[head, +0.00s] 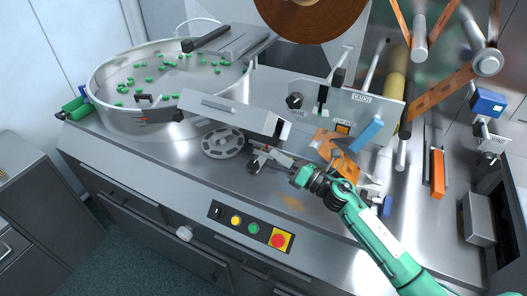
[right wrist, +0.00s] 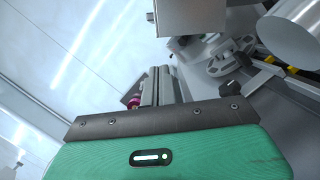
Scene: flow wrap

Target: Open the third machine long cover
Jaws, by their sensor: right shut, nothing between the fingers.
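A long, box-shaped steel cover (head: 228,110) lies slanted across the machine top in the head view, running from the round bowl toward the middle. It looks lowered, with its right end above the deck. My right gripper (head: 256,160) is shut and empty, just below and in front of that right end, beside a slotted grey disc (head: 223,143). I cannot tell whether it touches the cover. In the right wrist view the green wrist housing (right wrist: 165,155) fills the bottom, and a steel box end (right wrist: 190,18) shows at the top. My left gripper is not in view.
A round steel bowl (head: 105,103) with several green pieces stands at the left. An upright plate with a knob (head: 294,101), rollers and an orange film web stand behind and right of my right arm. A button panel (head: 250,228) is on the front face.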

